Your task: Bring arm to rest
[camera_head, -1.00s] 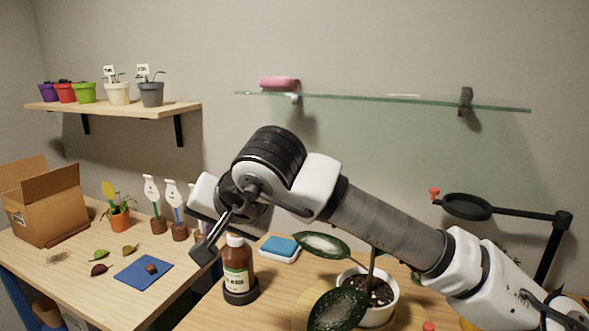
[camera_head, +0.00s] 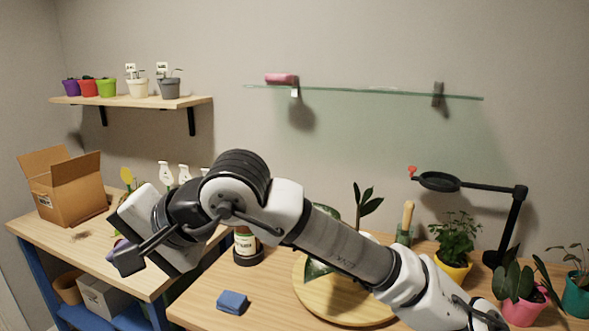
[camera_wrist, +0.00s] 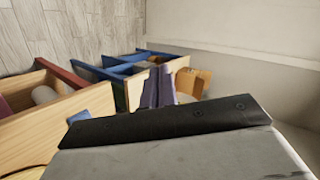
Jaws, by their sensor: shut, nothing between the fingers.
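My arm reaches in from the lower right in the head view and bends at a raised elbow, above the workbench (camera_head: 190,303). My gripper (camera_head: 126,259) hangs at the arm's left end, in front of the left table. It appears as a dark tip pointing down and left. In the wrist view my gripper's fingers (camera_wrist: 158,86) are together with nothing between them. They point toward the tables and floor and touch nothing that I can see.
A brown bottle (camera_head: 246,247) stands just right of the wrist. A blue sponge (camera_head: 232,302) lies near the bench front. A round wooden board (camera_head: 343,301), potted plants (camera_head: 457,245) and a magnifier arm (camera_head: 487,187) are to the right. An open cardboard box (camera_head: 70,190) stands left.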

